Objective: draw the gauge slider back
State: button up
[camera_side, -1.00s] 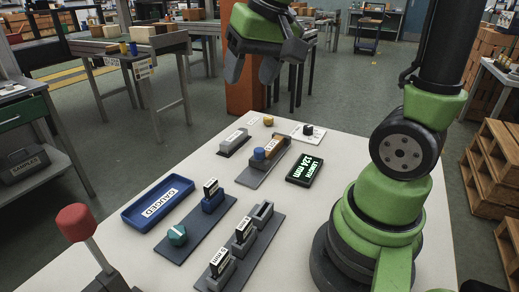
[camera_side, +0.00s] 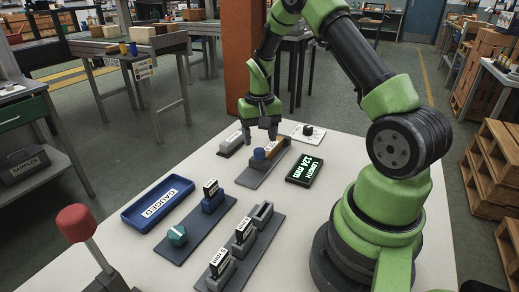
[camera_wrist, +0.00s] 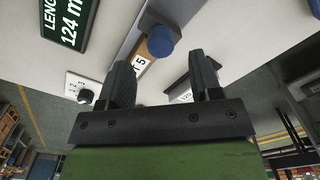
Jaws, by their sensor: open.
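The gauge is a grey rail (camera_side: 251,179) lying on the white table. A black display (camera_side: 304,171) right of the rail reads "LENGTH 124 mm". My gripper (camera_side: 261,133) is over the far end of the rail, pointing down. In the wrist view my gripper's fingers (camera_wrist: 163,76) are apart with nothing between them, and the knob is beyond their tips.
A grey holder (camera_side: 232,143) is left of the gripper; a white plate with a black knob (camera_side: 308,131) is right.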

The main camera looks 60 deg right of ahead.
aim_at(260, 150)
jog(key=shift+f, duration=2.3)
